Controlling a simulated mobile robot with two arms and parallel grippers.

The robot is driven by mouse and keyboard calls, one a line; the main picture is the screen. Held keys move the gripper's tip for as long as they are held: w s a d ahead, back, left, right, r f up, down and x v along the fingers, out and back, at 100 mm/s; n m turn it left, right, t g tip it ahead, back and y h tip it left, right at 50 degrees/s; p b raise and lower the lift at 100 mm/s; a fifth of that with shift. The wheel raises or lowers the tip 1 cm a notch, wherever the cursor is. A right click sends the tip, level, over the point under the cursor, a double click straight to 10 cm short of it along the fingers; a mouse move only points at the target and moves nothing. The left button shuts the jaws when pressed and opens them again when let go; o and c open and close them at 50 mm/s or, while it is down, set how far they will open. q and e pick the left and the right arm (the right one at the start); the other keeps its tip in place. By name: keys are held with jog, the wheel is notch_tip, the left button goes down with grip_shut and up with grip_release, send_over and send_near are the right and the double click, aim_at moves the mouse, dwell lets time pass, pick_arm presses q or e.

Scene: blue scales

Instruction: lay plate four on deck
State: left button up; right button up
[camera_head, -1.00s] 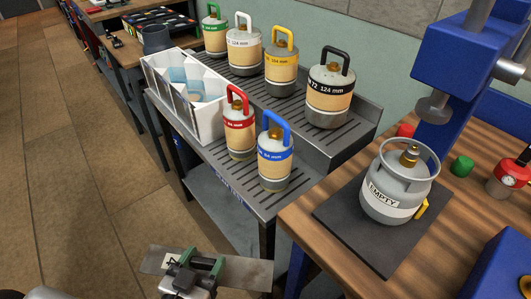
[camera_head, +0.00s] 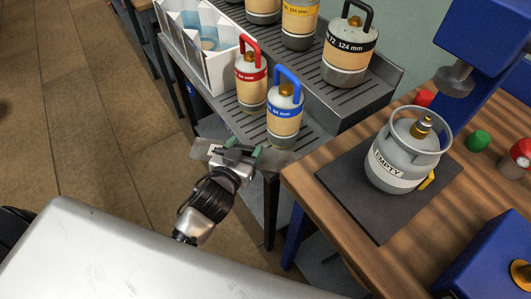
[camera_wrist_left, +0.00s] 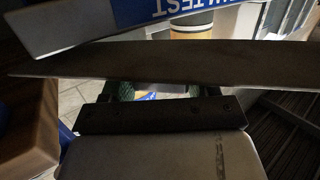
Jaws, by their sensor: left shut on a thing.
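A flat grey plate (camera_head: 275,160) is held in my left gripper (camera_head: 240,154), which is shut on its middle. In the left wrist view the plate (camera_wrist_left: 160,62) spans the picture beyond the green-padded fingers (camera_wrist_left: 160,91), close to a blue "TEST" sign (camera_wrist_left: 150,12). My right gripper is not in view.
A red-handled cylinder (camera_head: 251,80) stands beside the blue-handled one. Larger cylinders, one with a black handle (camera_head: 346,52), stand on the raised shelf. At right, the wooden bench (camera_head: 320,165) holds a grey cylinder marked EMPTY (camera_head: 405,155) on a dark mat (camera_head: 345,205).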

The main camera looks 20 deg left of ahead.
aim_at(272, 160)
pick_arm(q)
jog(key=shift+d, duration=0.9)
jog(key=d, duration=0.3)
jog(key=shift+w+d, duration=0.2)
jog(key=shift+d, duration=0.2)
jog(key=shift+a+f, duration=0.1)
jog(key=shift+f, duration=0.5)
jog(key=shift+s+f, duration=0.1)
jog(key=shift+f, duration=0.05)
jog(key=shift+f, duration=0.15)
jog(key=o, duration=0.9)
